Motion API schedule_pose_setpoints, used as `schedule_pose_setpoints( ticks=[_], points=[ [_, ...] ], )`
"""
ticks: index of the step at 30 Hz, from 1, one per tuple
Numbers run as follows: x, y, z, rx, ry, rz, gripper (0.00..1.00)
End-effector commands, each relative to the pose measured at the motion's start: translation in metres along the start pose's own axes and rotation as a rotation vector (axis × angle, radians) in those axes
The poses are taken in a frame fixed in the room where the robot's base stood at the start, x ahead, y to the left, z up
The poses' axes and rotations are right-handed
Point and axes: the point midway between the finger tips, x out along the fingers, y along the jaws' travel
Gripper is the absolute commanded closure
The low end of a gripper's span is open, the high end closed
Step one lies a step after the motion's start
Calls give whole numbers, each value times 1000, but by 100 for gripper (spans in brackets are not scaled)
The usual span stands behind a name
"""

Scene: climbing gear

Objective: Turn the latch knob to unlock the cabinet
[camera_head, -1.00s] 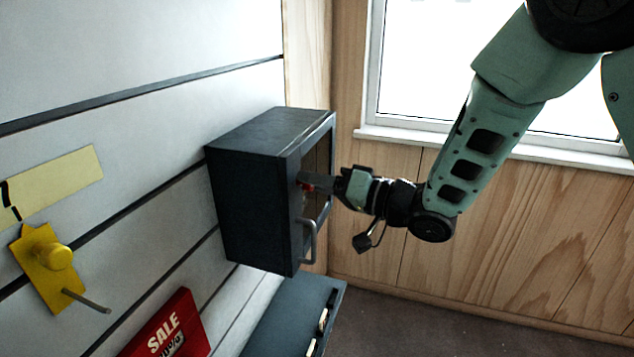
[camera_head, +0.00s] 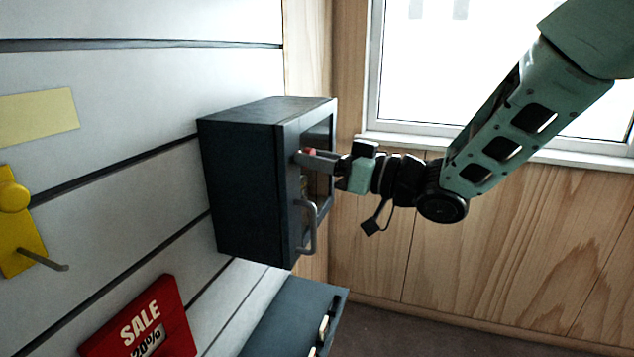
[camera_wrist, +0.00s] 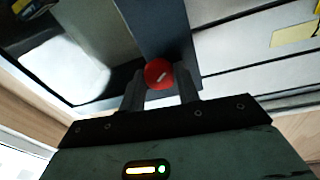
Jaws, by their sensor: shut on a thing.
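The dark grey cabinet (camera_head: 240,185) is fixed to the slatted wall, with a glass-fronted door that looks shut and a curved grey handle (camera_head: 312,230) on it. The red round latch knob (camera_wrist: 159,73) has a pale mark that lies slanted in the wrist view. A bit of the knob (camera_head: 310,152) shows in the head view at the cabinet's front. My gripper (camera_wrist: 160,88) is shut on the knob, one finger on each side of it. In the head view my gripper (camera_head: 318,160) reaches in from the right, just above the handle.
A red sale sign (camera_head: 140,322) and a yellow hook plate (camera_head: 22,225) with a metal peg are on the wall at left. A dark grey unit (camera_head: 290,320) stands below the cabinet. A window (camera_head: 430,70) is behind my arm. The floor at lower right is clear.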

Motion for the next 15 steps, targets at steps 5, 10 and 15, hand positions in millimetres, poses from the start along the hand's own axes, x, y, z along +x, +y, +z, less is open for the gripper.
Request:
schedule_pose_setpoints(
  ticks=[5, 10, 15],
  points=[
    [-1, 2, 7, -170, 18, -14, 91],
    [-1, 2, 8, -330, 33, -29, 91],
    [-1, 1, 8, -490, 49, -45, 91]
  ],
)
